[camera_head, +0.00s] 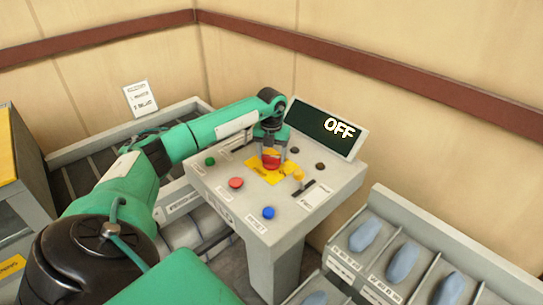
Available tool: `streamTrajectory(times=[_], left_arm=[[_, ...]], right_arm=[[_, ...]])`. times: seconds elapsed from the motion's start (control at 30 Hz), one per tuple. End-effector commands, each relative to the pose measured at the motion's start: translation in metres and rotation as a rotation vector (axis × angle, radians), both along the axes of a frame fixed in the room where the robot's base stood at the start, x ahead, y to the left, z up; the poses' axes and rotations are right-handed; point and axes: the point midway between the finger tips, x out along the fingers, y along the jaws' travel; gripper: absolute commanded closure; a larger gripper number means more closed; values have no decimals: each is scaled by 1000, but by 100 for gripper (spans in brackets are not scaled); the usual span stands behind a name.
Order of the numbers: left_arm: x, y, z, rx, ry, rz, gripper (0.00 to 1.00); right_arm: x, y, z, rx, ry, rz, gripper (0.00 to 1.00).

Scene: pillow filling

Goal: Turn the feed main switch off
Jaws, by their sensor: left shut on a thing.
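The control console (240,205) stands in the middle of the view. A red switch knob (271,163) sits on a yellow plate (262,176) on its top. My left gripper (270,152) reaches down from above and is shut on this red knob, hiding its upper part. The dark display (313,121) at the back of the console reads "OFF" in lit letters. My right gripper is not in view.
The console also carries a green button (210,161), a red button (236,183), a blue button (268,212) and a yellow knob (298,175) near a slot. Compartments with blue-grey pieces (365,235) lie at the lower right. Walls close off the back.

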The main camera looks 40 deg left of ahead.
Motion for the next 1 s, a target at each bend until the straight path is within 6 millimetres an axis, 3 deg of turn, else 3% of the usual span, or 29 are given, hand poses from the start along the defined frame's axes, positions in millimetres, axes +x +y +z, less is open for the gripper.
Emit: streamTrajectory(times=[1.0], left_arm=[[0,0,1,1,-2,885,61]], right_arm=[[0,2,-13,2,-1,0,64]])
